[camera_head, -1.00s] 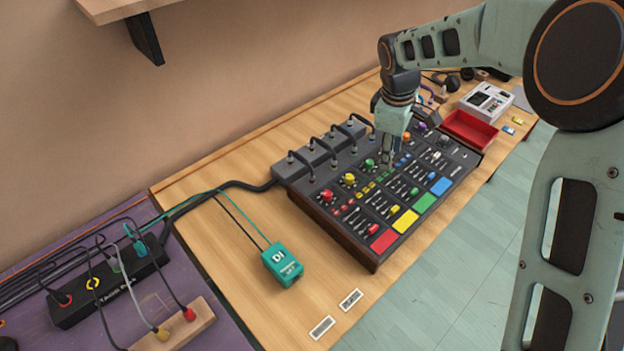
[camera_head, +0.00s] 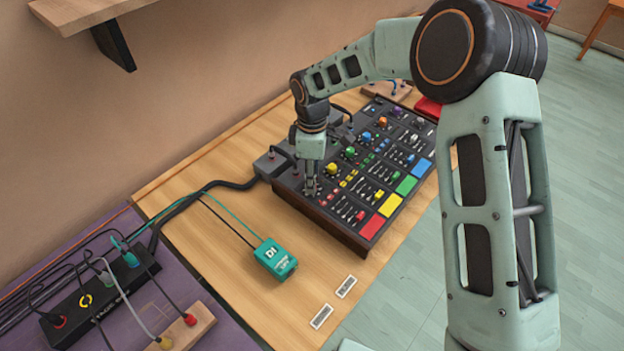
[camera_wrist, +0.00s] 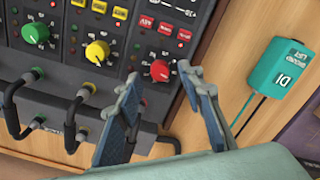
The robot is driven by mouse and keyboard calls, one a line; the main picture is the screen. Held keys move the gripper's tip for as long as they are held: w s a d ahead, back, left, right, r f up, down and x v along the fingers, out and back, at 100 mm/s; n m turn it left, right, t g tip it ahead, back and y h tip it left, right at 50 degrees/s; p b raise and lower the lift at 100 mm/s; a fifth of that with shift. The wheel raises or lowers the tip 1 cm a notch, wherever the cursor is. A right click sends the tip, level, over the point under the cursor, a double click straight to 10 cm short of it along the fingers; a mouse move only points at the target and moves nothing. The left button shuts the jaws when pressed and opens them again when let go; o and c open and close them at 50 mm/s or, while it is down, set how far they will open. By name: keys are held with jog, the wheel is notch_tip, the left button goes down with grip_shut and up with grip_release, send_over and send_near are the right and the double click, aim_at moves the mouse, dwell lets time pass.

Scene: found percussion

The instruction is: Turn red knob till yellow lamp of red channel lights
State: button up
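The red knob (camera_wrist: 160,70) is on the dark mixer (camera_head: 345,228), at the top of the red channel, with white scale marks around it. In the head view my gripper hides it. My gripper (camera_wrist: 159,76) is open and points down at the panel, with one fingertip on either side of the red knob in the wrist view. I cannot tell whether the fingers touch it. In the head view my gripper (camera_head: 311,188) is over the upper end of the red channel. Small red buttons (camera_wrist: 165,28) lie beside the knob. I cannot make out a lit yellow lamp.
A yellow knob (camera_wrist: 97,52) and a green knob (camera_wrist: 35,33) stand in neighbouring channels. Black cables and plugs (camera_wrist: 80,110) rise along the mixer's back edge, close to my fingers. A teal DI box (camera_head: 275,258) lies on the wooden table, with clear table around it.

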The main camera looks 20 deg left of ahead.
jog(key=shift+f, duration=1.05)
grip_shut()
